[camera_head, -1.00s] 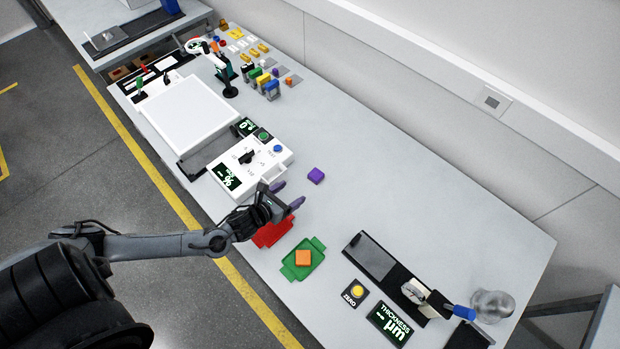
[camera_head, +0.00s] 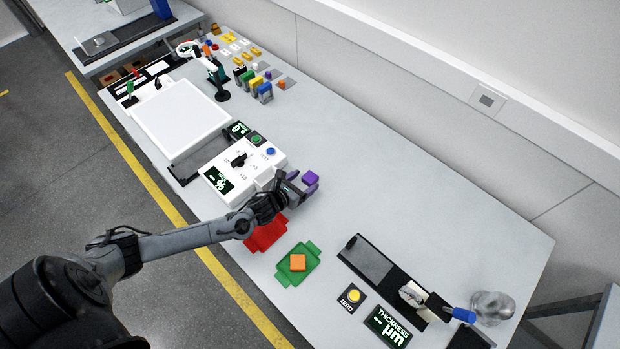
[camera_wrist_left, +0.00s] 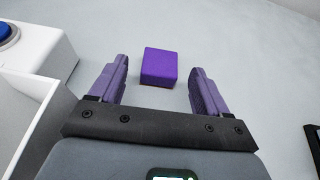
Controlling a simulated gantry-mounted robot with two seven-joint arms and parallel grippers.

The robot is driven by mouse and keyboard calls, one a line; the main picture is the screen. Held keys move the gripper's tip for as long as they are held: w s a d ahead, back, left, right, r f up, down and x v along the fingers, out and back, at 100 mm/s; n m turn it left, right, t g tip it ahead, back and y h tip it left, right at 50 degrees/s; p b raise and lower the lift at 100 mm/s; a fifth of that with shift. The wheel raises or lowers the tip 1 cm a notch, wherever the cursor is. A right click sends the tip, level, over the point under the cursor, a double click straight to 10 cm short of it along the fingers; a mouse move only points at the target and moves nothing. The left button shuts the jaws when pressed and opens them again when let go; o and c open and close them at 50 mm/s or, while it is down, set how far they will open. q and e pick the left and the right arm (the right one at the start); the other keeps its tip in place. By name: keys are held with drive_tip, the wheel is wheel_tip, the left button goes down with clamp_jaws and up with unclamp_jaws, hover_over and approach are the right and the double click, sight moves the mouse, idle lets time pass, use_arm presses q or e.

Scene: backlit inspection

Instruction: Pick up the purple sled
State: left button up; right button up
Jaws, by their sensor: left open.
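The purple sled (camera_head: 311,178) is a small purple block lying on the grey table, right of the white dial box. It also shows in the left wrist view (camera_wrist_left: 159,65), centred beyond the finger gap. My left gripper (camera_head: 303,182) is open beside it, with its two purple-grey fingers pointing at it. In the left wrist view the gripper (camera_wrist_left: 160,76) has one finger to each side of the block, with a gap on both sides. Whether the fingertips reach past its near face is hard to tell. My right gripper is not in view.
The white dial box (camera_head: 243,172) stands close on the left. A red tray (camera_head: 266,236) lies under my arm, and a green tray (camera_head: 285,277) with an orange block (camera_head: 298,262) is nearby. A thickness gauge (camera_head: 395,280) stands to the right. The table beyond the purple block is clear.

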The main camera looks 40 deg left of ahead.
use_arm(q)
drive_tip(key=shift+x, duration=1.1)
drive_tip(key=shift+c, duration=0.2)
drive_tip(key=c, duration=1)
drive_tip(key=shift+r, duration=0.1)
